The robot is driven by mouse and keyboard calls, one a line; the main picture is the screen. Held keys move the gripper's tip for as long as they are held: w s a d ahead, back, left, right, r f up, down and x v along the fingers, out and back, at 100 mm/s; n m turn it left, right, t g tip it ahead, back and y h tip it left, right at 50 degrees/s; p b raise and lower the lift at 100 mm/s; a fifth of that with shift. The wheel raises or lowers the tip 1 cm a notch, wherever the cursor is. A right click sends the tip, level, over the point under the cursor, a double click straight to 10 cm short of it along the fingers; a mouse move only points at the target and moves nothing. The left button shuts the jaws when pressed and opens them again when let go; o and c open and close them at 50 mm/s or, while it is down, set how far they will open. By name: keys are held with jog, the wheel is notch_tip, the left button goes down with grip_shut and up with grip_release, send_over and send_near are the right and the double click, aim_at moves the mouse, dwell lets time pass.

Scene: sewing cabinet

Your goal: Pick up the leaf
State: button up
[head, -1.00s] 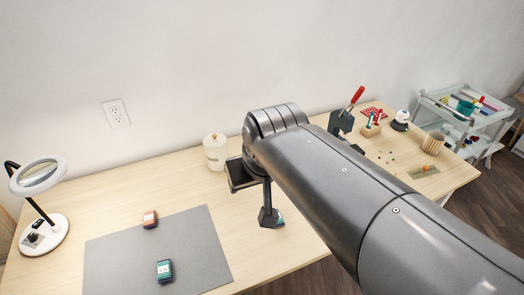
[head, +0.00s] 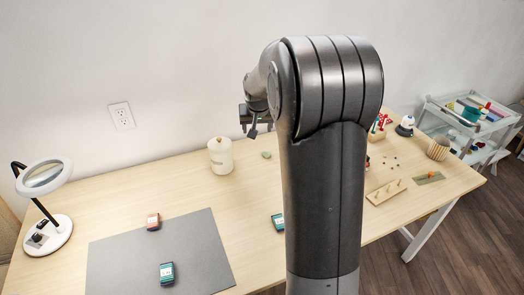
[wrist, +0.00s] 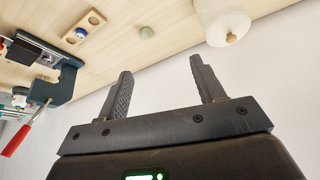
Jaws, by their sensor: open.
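No thing is plainly recognisable as a leaf. A small rounded green piece (head: 266,154), which may be the leaf, lies on the table right of the cream canister; it also shows in the wrist view (wrist: 147,32). My gripper (head: 252,130) is up near the back wall, above table height, partly hidden by my arm. In the wrist view my gripper (wrist: 161,68) has its two fingers spread with nothing between them. The green piece lies beyond the fingers, apart from them.
The cream lidded canister (head: 220,156) stands left of the green piece. A grey mat (head: 205,240) carries two small devices. A teal device (head: 278,222) lies beside my arm. A clamp-like tool (wrist: 65,80) with a red handle stands in the wrist view. Bare table surrounds the green piece.

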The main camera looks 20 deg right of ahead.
jog(key=m, duration=0.1)
send_near(267, 153)
jog(key=x, duration=0.8)
jog(key=shift+w+f, duration=0.15)
jog(key=shift+w, duration=0.05)
jog(key=c, duration=1.1)
jog(key=shift+c, duration=0.3)
